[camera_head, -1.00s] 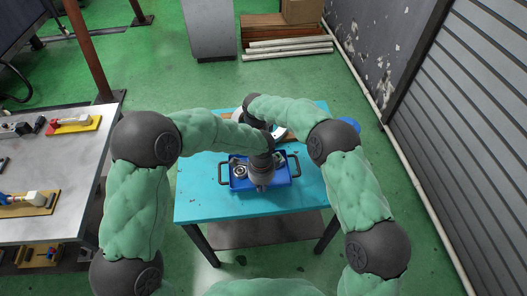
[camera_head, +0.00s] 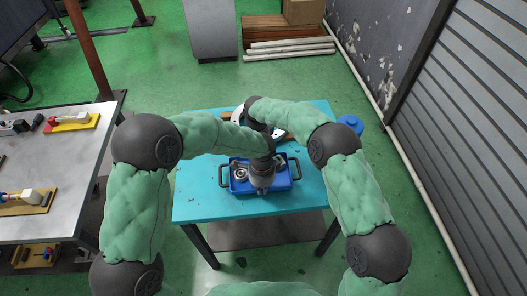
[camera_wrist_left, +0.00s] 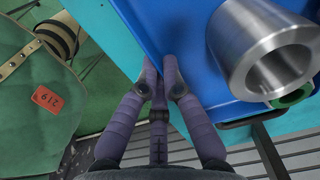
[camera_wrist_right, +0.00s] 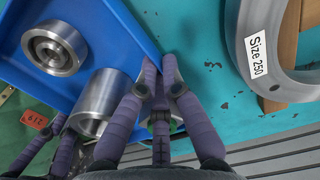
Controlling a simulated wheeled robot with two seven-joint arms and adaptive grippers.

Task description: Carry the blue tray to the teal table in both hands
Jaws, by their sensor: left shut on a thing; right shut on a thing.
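The blue tray (camera_head: 282,184), with dark handles at its left and right ends, is over the teal table (camera_head: 200,205); whether it touches the top I cannot tell. It holds a metal cylinder (camera_wrist_right: 97,98), a metal ring part (camera_wrist_right: 55,48) and, in the left wrist view, a green ring (camera_wrist_left: 290,98). My left gripper (camera_wrist_left: 162,75) is shut on the tray's wall at the near side. My right gripper (camera_wrist_right: 160,72) is shut on the tray's wall near a corner. In the head view my arms hide the right gripper and part of the tray.
A large grey ring labelled "Size 250" (camera_wrist_right: 245,45) lies on the teal table behind the tray. A grey workbench (camera_head: 75,160) stands at the left, and a shuttered wall (camera_head: 460,130) at the right.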

